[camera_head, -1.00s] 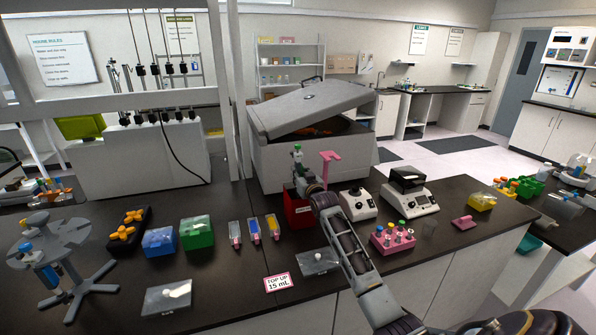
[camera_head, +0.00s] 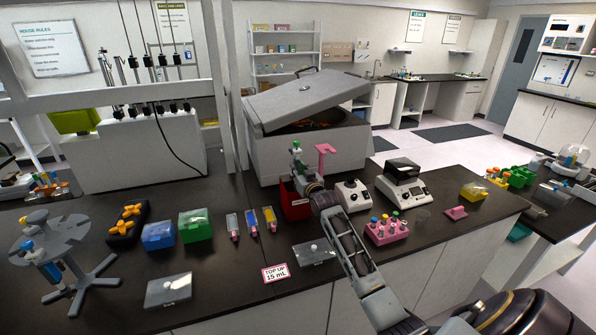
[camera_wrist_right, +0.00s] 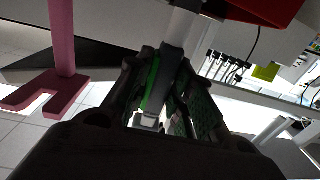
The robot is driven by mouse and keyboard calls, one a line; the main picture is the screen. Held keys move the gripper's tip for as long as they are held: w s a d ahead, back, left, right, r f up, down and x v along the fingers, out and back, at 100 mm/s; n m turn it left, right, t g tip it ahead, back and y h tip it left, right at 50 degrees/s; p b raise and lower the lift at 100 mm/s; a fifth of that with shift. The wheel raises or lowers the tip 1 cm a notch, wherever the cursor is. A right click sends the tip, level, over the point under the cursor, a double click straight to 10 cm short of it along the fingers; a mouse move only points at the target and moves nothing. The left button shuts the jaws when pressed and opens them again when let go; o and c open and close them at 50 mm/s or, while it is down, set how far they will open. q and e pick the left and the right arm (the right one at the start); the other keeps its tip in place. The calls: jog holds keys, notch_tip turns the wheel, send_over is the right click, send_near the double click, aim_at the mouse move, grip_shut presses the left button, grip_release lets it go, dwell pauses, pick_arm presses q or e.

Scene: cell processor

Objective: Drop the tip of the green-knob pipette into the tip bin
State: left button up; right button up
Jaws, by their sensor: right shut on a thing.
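My right gripper (camera_wrist_right: 162,95) is shut on the green-knob pipette and holds it over the bench. The pipette's green knob (camera_head: 296,145) shows above the gripper in the head view. In the right wrist view the pipette's body (camera_wrist_right: 172,65) runs between the fingers, with a green strip beside it. The red tip bin (camera_head: 294,203) stands on the bench just left of my right gripper, and its red edge also shows in the right wrist view (camera_wrist_right: 262,8). The pipette's lower end and tip are hidden, so I cannot tell whether it is inside the bin. My left gripper is not in view.
A pink stand (camera_head: 324,156) rises behind the gripper. A grey lidded chest (camera_head: 310,150) is behind the bin. A white device (camera_head: 352,195) and a pink tube rack (camera_head: 386,232) stand to the right. A clear-lidded box (camera_head: 314,252) lies in front.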

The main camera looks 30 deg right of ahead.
aim_at(299, 153)
jog(key=shift+r+p, duration=1)
jog(key=shift+r, duration=0.35)
notch_tip(299, 153, up, 5)
jog(key=shift+f+p, duration=0.1)
jog(key=shift+p, duration=0.3)
